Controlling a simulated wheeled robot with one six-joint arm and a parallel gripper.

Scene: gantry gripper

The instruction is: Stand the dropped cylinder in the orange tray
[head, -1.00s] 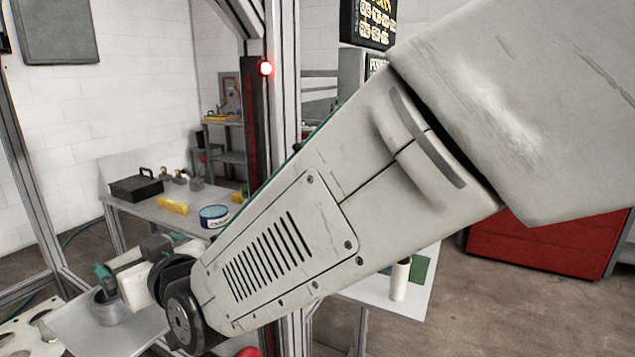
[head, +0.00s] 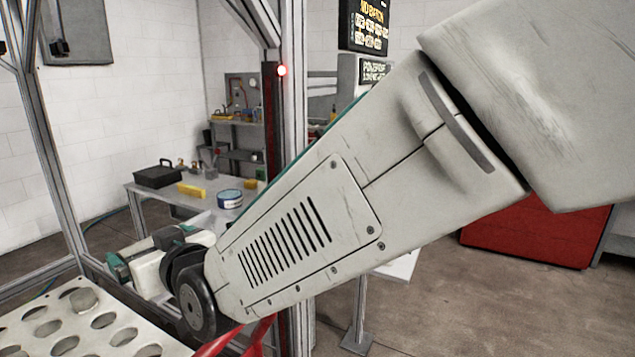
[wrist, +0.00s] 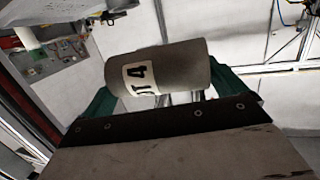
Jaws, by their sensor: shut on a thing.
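A grey cylinder with a pale label and dark characters (wrist: 180,70) lies crosswise between the green fingers of my gripper (wrist: 162,82) in the wrist view. The gripper is shut on it, and the cylinder lies on its side in that picture. In the head view my gripper (head: 115,265) is at the lower left, near the far edge of a perforated plate. The cylinder cannot be made out there. I see no orange tray in either view.
The pale perforated plate (head: 70,325) has several round holes. A grey table (head: 160,198) behind holds a black toolbox (head: 157,174), a yellow item (head: 191,189) and a blue-and-white tin (head: 230,198). A frame post (head: 296,140) stands behind my arm. A red cabinet (head: 540,232) is at right.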

